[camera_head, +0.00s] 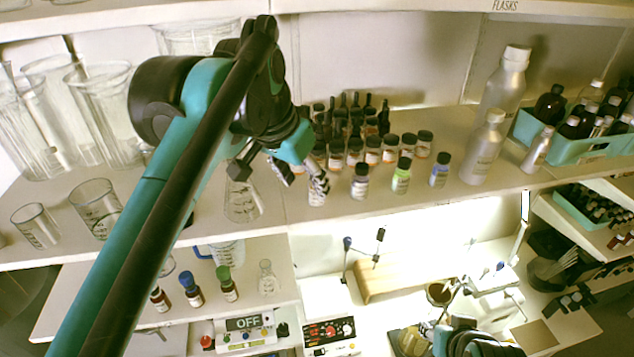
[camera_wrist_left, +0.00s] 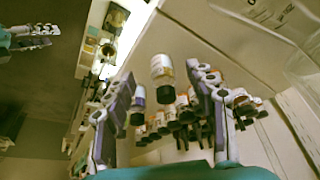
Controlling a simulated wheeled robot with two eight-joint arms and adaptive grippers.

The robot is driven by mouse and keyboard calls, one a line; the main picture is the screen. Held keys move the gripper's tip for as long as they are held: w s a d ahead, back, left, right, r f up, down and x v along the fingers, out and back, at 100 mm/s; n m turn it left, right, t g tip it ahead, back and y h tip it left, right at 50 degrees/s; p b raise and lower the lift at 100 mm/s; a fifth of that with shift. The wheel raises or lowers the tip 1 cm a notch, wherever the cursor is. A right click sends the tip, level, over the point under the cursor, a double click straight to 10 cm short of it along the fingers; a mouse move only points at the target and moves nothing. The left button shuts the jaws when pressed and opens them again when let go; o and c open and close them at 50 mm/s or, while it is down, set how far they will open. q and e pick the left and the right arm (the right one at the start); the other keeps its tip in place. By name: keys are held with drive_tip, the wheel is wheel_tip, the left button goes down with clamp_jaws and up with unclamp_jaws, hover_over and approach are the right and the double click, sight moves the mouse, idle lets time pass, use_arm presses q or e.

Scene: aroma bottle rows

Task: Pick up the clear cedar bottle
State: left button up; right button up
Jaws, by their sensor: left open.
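My left gripper (camera_head: 300,177) is open at the front of the middle shelf, left of the front row of bottles. A small clear bottle with a white and orange label and black cap (camera_wrist_left: 161,68) shows between its fingers (camera_wrist_left: 165,97) in the left wrist view; no grip on it shows. In the head view this bottle (camera_head: 316,198) is partly hidden behind a finger. It seems to be the clear cedar bottle, but its label is too small to read. My right gripper (camera_wrist_left: 35,36) is far off in the left wrist view; its opening is unclear.
To the right stand a dark-capped bottle (camera_head: 360,181), a green bottle (camera_head: 401,178) and a blue bottle (camera_head: 439,171). Several amber bottles (camera_head: 372,152) crowd behind. Silver bottles (camera_head: 483,150) are farther right.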

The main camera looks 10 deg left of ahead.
use_arm(q)
drive_tip(key=w, duration=0.2)
drive_tip(key=shift+w+d, duration=0.3)
drive_tip(key=shift+d, duration=0.1)
drive_tip(key=shift+w+d+p, duration=0.25)
drive_tip(key=shift+w+p, duration=0.05)
drive_tip(key=shift+w, duration=0.05)
drive_tip(key=shift+w+d+f, duration=0.15)
drive_tip(key=shift+w+f, duration=0.05)
drive_tip(key=shift+w, duration=0.05)
drive_tip(key=x, duration=0.4)
drive_tip(key=shift+w+f+p, duration=0.2)
drive_tip(key=shift+f+p, duration=0.1)
drive_tip(key=shift+p, duration=0.1)
drive_tip(key=shift+s, duration=0.15)
drive_tip(key=shift+c, duration=0.9)
clamp_jaws()
